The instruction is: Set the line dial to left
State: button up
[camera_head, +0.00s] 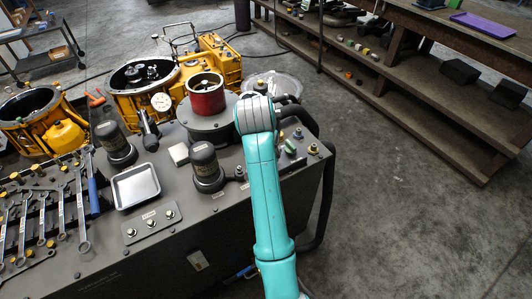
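I cannot surely tell which part is the line dial. A panel with several small knobs (152,222) sits at the bench's front edge. Small brass and green fittings (298,134) stand at the bench's right end, beside my arm. A round white-faced gauge (161,102) is at the back of the bench. My teal arm rises from the bottom of the picture and reaches over the bench's right part, ending in a grey joint. I cannot make out my gripper or its fingers; the arm hides what lies behind it.
The dark bench (100,265) carries wrenches (60,210), a metal tray (135,186), black cylinders (206,165) and a red cylinder (206,95). Yellow housings (215,62) stand behind. The floor on the right (400,220) is clear.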

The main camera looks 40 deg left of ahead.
dwell(0.5)
jog(key=o, duration=1.2)
jog(key=shift+c, duration=0.2)
